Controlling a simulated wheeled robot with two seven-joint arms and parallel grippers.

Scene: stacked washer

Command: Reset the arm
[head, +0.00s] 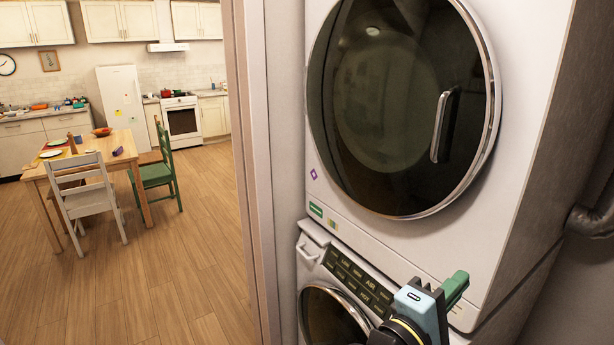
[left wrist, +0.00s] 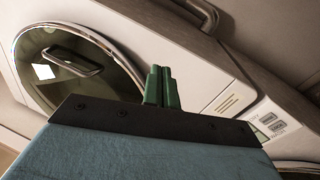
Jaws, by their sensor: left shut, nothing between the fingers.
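My left gripper (head: 457,286) is low in the head view, in front of the lower right of the stacked machines. Its green fingers are shut and empty. They also show in the left wrist view (left wrist: 162,88), close together above the dark edge of the wrist. The upper machine (head: 470,245) has a large round dark door (head: 385,120) that looks closed, with a curved metal handle (head: 441,125). That door also shows at the left of the left wrist view (left wrist: 60,85). My gripper is away from the handle. My right gripper is not in view.
The lower machine's control panel (head: 358,279) and round door (head: 330,318) are partly hidden by my arm. A wall edge (head: 253,170) stands left of the machines, and a grey pipe (head: 592,220) at right. Open wooden floor (head: 185,250) leads to a table (head: 125,152) and chairs.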

